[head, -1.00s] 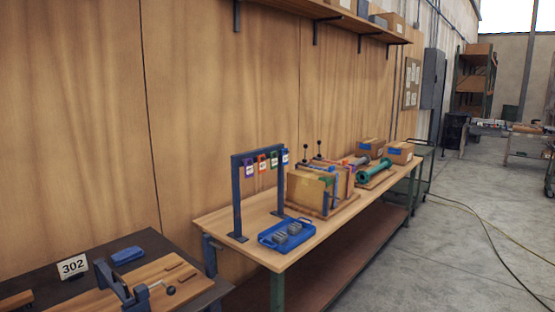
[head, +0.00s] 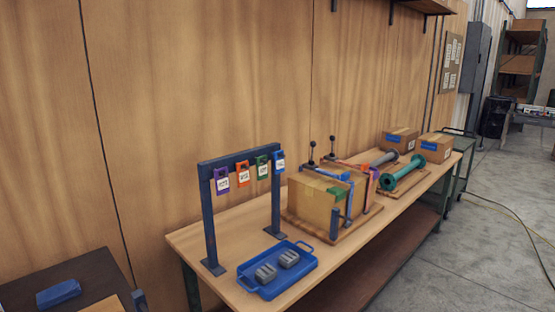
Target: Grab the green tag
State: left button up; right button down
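The green tag (head: 262,167) hangs from the crossbar of a dark blue rack (head: 208,225) on the wooden workbench (head: 215,284). It has a white label. An orange tag (head: 242,174) hangs to its left and a blue tag (head: 279,161) to its right. A purple tag (head: 222,181) hangs at the far left of the row. Neither of my grippers shows in the head view.
A blue tray (head: 262,290) with grey blocks sits before the rack. A cardboard box (head: 310,203) and clamp fixtures stand right of it. A green flanged pipe (head: 403,174) lies farther back. A dark table (head: 75,285) is at lower left.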

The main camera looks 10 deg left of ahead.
aim_at(261, 169)
jog(key=i+l, duration=0.2)
jog(key=i, duration=0.25)
jog(key=i+l, duration=0.2)
jog(key=i, duration=0.25)
jog(key=i+l, duration=0.2)
jog(key=i, duration=0.25)
jog(key=i+l, duration=0.2)
jog(key=i, duration=0.2)
